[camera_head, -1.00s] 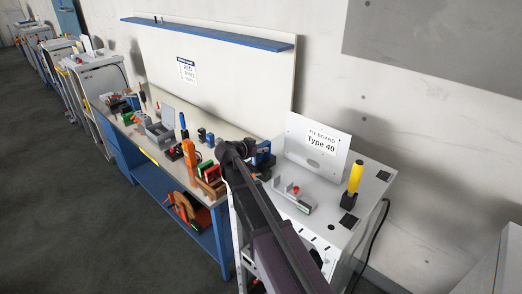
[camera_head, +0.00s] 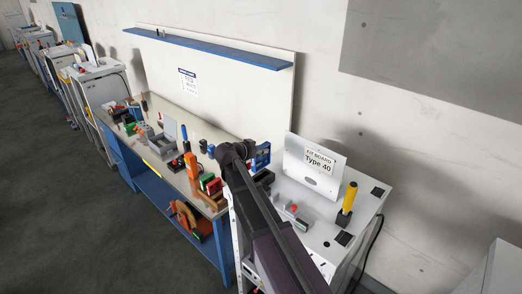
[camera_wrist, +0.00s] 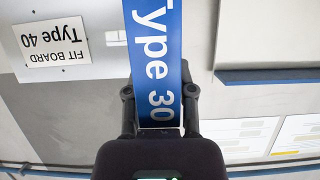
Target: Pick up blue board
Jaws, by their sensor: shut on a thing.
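The blue board (camera_wrist: 152,50) with white "Type 30" lettering stands between the fingers of my gripper (camera_wrist: 160,97) in the wrist view. My gripper is shut on its lower part. In the head view a small part of the blue board (camera_head: 263,157) shows just right of my gripper (camera_head: 250,158), above the left side of the white cabinet top. My arm hides much of what lies below it.
A white board marked "Type 40" (camera_head: 313,168) stands on the white cabinet (camera_head: 313,235), beside a yellow-handled tool (camera_head: 349,198). A blue workbench (camera_head: 168,192) with several tools and boxes is to the left. A blue shelf edge (camera_head: 205,49) runs above it.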

